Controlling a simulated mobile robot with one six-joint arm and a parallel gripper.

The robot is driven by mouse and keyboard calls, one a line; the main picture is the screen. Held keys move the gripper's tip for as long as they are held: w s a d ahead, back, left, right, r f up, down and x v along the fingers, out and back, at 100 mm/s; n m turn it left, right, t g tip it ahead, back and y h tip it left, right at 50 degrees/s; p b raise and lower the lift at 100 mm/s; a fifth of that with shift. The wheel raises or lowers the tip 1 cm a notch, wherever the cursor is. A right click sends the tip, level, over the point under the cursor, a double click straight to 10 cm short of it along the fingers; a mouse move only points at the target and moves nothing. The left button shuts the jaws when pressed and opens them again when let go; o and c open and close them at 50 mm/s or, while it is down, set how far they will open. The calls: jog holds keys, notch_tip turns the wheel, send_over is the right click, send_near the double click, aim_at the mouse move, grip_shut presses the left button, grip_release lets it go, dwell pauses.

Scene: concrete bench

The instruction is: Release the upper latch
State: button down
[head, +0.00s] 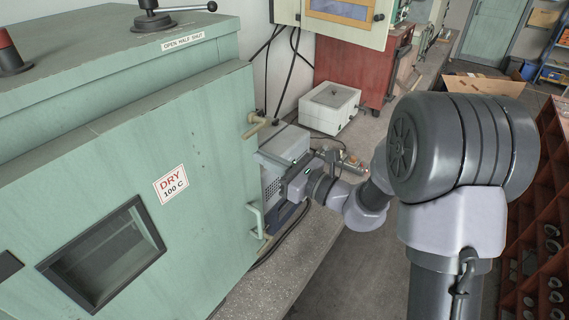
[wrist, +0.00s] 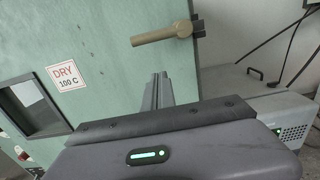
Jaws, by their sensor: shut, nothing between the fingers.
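The upper latch (head: 258,125) is a tan lever on a dark mount near the top of the right edge of the pale green oven door (head: 110,180). In the wrist view the upper latch (wrist: 165,35) lies nearly level, its rounded end to the left over the door and its mount at the right. My gripper (wrist: 159,78) is shut and empty, its fingers just below the lever with a visible gap. In the head view my gripper (head: 268,158) is beside the door's right edge, between the upper latch and the door handle (head: 256,219). The fingertips are hard to make out there.
A lower latch (head: 265,244) sits under the handle. A grey vented box (head: 287,146) stands close behind my gripper, and a white box (head: 328,107) is farther back. Cables hang along the wall. The floor at the right is partly clear beside red shelving (head: 535,230).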

notch_tip(320, 180, up, 4)
jog(key=shift+w+a+p, duration=0.15)
jog(key=shift+p, duration=0.35)
